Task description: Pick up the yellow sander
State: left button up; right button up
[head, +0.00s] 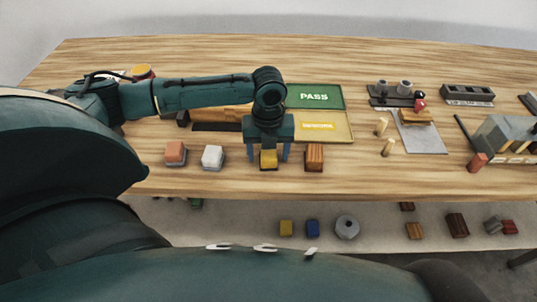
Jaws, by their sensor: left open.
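The yellow sander (268,159) is a small yellow block near the front edge of the wooden table (230,186). My left gripper (268,158) points down over it from above, its two blue fingers on either side of the block. The fingers are open, with the sander between them. Whether either finger touches it I cannot tell. The upper part of the sander is partly hidden by the gripper body. My right gripper is not in view.
A brown wooden block (314,158) stands close to the right finger. A white block (212,157) and an orange block (176,153) stand to the left. A green PASS panel (314,97) lies behind. A lower shelf (380,235) holds several small items.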

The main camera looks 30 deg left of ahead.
pick_arm(q)
jog(key=shift+c, duration=0.5)
jog(key=c, duration=1)
